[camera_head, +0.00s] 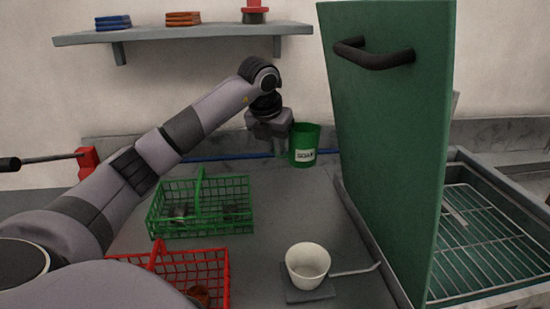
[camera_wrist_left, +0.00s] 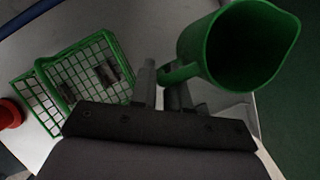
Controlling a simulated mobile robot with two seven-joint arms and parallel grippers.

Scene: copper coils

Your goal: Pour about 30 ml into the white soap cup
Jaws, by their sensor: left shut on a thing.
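A green jug (camera_head: 304,146) with a white label reading "SOAP" is held above the back of the counter, roughly upright. My left gripper (camera_head: 280,146) is shut on its handle, at the jug's left side. The left wrist view shows the green jug (camera_wrist_left: 235,48) with its open mouth and spout; its inside is dark and I cannot tell the liquid level. The white soap cup (camera_head: 307,264) stands upright on a small grey plate (camera_head: 306,294) at the front of the counter, apart from and nearer than the jug. My right gripper is not in view.
A tall green door panel (camera_head: 388,130) with a dark handle stands right of the jug and cup. A sink-like basin with a wire rack (camera_head: 480,235) lies beyond it. A green basket (camera_head: 202,205) and red basket (camera_head: 190,270) stand left. A shelf (camera_head: 190,34) hangs above.

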